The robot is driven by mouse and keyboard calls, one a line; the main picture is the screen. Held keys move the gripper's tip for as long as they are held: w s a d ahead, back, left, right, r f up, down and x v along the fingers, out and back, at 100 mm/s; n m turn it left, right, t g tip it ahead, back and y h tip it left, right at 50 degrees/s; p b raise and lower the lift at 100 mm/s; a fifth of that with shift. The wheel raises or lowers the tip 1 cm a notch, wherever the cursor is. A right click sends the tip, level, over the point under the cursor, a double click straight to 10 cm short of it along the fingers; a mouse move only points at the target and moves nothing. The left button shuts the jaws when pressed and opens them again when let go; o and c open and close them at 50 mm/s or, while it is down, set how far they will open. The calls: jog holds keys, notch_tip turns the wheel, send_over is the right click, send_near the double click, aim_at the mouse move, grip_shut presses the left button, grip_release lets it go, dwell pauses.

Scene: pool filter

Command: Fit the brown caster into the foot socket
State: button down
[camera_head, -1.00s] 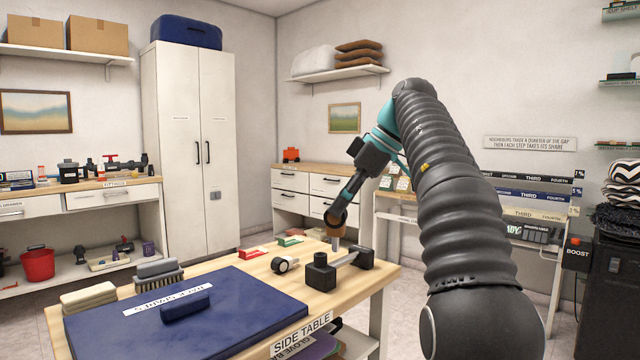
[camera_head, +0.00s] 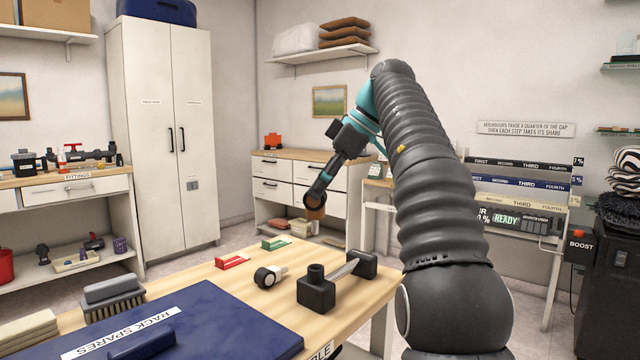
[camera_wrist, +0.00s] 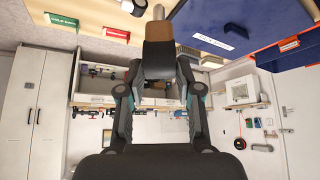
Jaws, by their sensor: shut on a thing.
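The brown caster (camera_head: 314,206) is held in my gripper (camera_head: 317,197), in the air above the far edge of the side table, its pale stem pointing down. In the wrist view the caster (camera_wrist: 159,28) shows brown and grey between the two closed fingers (camera_wrist: 158,72). A black block with a raised round collar (camera_head: 316,290), which looks like the foot socket, lies on the table, nearer and lower than the caster. A grey bar joins it to a second black block (camera_head: 362,264). The caster and the block are clearly apart. The inside of the collar is hidden.
A black-and-white wheel (camera_head: 268,277) lies left of the socket block. Red (camera_head: 233,262) and green (camera_head: 275,243) labelled pieces lie behind. Bare wood surrounds the block.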

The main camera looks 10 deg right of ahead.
aim_at(324, 209)
jog(key=shift+f+b, duration=1.95)
jog(key=shift+f, duration=0.85)
jog(key=shift+p, duration=1)
jog(key=shift+f+b, duration=1)
jog(key=shift+f, duration=1.05)
jog(key=c, duration=0.7)
grip_release()
jog(key=p+v, duration=0.4)
jog(key=v, duration=0.1)
jog(key=shift+d, duration=0.1)
